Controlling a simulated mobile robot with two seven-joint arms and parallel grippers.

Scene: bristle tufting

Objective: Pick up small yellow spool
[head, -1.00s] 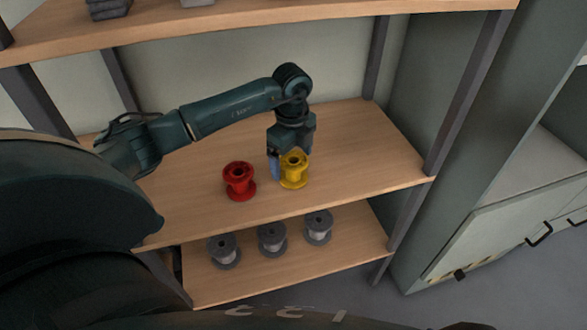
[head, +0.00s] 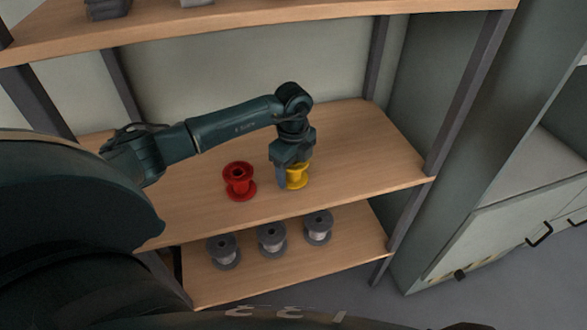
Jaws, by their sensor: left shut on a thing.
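The small yellow spool (head: 299,177) stands upright on the middle shelf, towards its right part. My left gripper (head: 290,180) comes down from above and is shut on the yellow spool. The gripper body hides the spool's top and part of its left side. A finger shows at the spool's left. The spool appears to be still at shelf level. My right gripper does not show.
A red spool (head: 239,181) stands just left of the yellow one on the middle shelf (head: 365,160). Several grey spools (head: 272,238) stand on the lower shelf. The upper shelf (head: 280,25) hangs above my arm. Dark posts (head: 465,95) bound the rack. The shelf's right part is clear.

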